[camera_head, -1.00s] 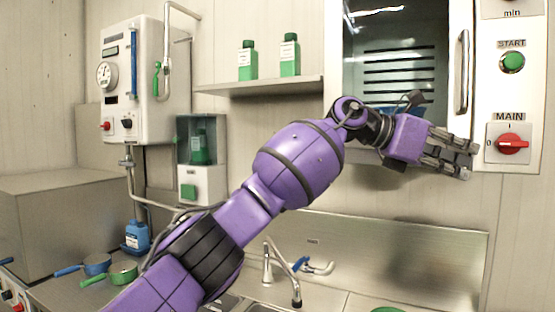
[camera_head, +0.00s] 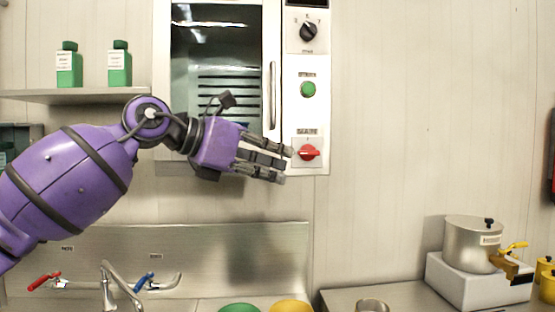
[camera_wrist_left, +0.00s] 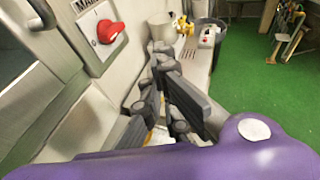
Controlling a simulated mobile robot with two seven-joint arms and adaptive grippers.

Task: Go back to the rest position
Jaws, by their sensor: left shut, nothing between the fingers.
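My left arm reaches in from the left in the head view, raised above the counter. My left gripper (camera_head: 284,166) is shut and empty, pointing right in front of the control panel, just left of and below the red main switch (camera_head: 308,152). In the left wrist view the gripper fingers (camera_wrist_left: 180,110) also show, with the red switch (camera_wrist_left: 108,31) to their upper left. The gripper appears apart from the switch, but the depth between them is hard to tell. My right gripper is not in view.
A glass-fronted cabinet (camera_head: 222,55) with a handle is behind the hand. Green bottles (camera_head: 69,66) stand on a shelf (camera_head: 75,97). Taps (camera_head: 117,288) rise below the arm. Green floor (camera_wrist_left: 260,85) lies beyond.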

